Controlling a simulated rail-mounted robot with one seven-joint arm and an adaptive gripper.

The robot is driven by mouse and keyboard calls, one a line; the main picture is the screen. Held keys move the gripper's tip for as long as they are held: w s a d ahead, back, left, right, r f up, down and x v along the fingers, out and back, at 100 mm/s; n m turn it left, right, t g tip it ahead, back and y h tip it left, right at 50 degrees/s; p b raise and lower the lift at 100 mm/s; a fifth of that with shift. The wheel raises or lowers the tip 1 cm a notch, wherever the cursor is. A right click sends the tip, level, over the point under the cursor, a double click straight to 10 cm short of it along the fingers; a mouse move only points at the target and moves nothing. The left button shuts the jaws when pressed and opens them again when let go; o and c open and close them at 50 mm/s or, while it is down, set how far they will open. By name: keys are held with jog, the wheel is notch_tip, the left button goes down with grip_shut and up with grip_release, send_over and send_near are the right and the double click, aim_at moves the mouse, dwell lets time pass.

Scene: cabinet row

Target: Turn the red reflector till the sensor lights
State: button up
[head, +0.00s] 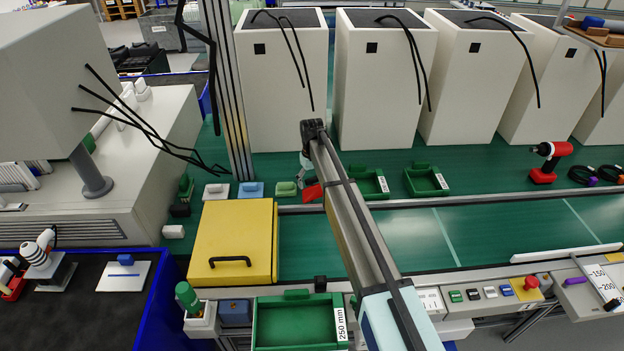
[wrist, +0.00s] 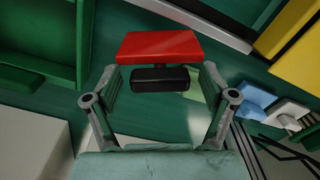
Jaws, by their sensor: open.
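The red reflector (wrist: 160,46) is a flat red plate with a black block (wrist: 160,78) just below it in the wrist view. My gripper (wrist: 161,82) is open, with one finger on each side of the black block and a narrow gap on both sides. The red plate lies just past the fingertips. In the head view the reflector (head: 313,192) is a small red patch beside my arm, and my gripper (head: 307,167) is partly hidden by the arm. I cannot make out the sensor or a light on it.
A yellow box (head: 232,235) with a black handle stands left of my arm. White, blue and green (head: 286,188) blocks sit behind it. Green trays (head: 426,181) lie to the right of the reflector. Tall white cabinets (head: 382,90) line the back. The green belt (head: 500,231) is mostly clear.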

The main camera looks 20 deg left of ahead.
jog(key=c, duration=1.2)
jog(key=shift+o, duration=0.2)
jog(key=shift+f, duration=0.1)
jog(key=shift+s+f+m+b, duration=0.1)
jog(key=shift+f+m+b, duration=0.05)
jog(key=shift+m+b, duration=0.75)
jog(key=shift+d+m+b, duration=0.1)
jog(key=shift+m+b, duration=0.5)
jog(key=shift+m, duration=1)
jog(key=shift+s, duration=0.1)
jog(key=o, duration=1.2)
jog(key=shift+c, duration=0.2)
